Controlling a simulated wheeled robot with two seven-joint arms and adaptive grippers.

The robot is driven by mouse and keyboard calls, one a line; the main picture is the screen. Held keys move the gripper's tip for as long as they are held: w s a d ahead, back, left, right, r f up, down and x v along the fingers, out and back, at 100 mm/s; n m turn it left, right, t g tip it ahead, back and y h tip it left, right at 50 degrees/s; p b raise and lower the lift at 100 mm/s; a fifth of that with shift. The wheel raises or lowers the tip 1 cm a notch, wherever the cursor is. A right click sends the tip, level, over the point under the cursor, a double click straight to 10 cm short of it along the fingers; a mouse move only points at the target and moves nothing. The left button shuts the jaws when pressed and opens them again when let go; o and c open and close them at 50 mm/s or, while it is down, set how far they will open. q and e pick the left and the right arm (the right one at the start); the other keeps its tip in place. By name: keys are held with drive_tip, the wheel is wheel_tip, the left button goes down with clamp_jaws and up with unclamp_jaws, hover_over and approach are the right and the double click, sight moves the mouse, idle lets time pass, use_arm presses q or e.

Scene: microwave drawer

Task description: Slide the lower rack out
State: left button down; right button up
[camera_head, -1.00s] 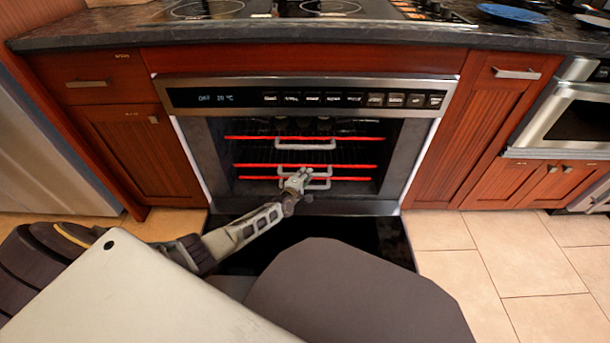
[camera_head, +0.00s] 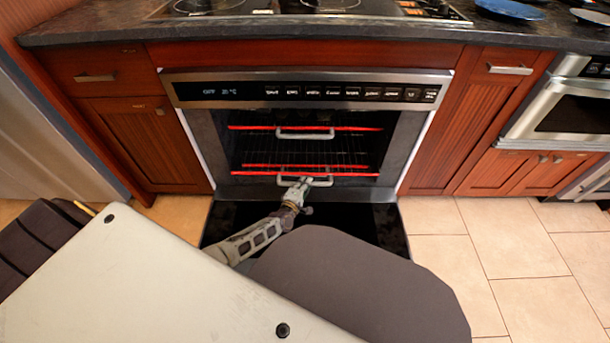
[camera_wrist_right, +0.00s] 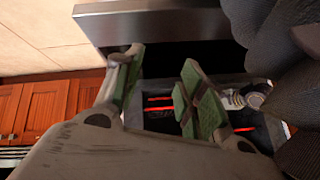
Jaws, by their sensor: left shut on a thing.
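The oven (camera_head: 200,135) is open, with its door folded down. The lower rack (camera_head: 350,174) has a red front edge and a pale loop handle (camera_head: 321,182). Its front sits near the mouth of the oven, and some of its wires show behind.
An upper rack (camera_head: 350,128) with its own handle sits above, inside the oven. The lowered dark door (camera_head: 390,228) lies below the racks. Wooden cabinets (camera_head: 435,135) flank the oven. Tiled floor is clear at the right.

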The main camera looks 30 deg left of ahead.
use_arm(q)
drive_tip(key=s+d+p, duration=0.3)
drive_tip(key=s+d, duration=0.2)
drive_tip(key=s, duration=0.5)
drive_tip(key=s+d+p, duration=0.3)
drive_tip(key=s+d, duration=0.2)
drive_tip(key=s, duration=0.6)
drive_tip(key=shift+s+d, duration=0.15)
drive_tip(key=shift+s, duration=0.1)
use_arm(e)
drive_tip(key=s+d+r+n+g+h, duration=0.1)
drive_tip(key=s+d+r+g, duration=0.1)
drive_tip(key=r, duration=1)
drive_tip(key=shift+d+r+h, duration=0.25)
drive_tip(key=shift+d+h, duration=0.15)
drive_tip(key=shift+d, duration=0.25)
use_arm(q)
drive_tip(key=c, duration=1.4)
unclamp_jaws()
drive_tip(key=shift+o, duration=0.2)
drive_tip(key=shift+w+r, duration=0.1)
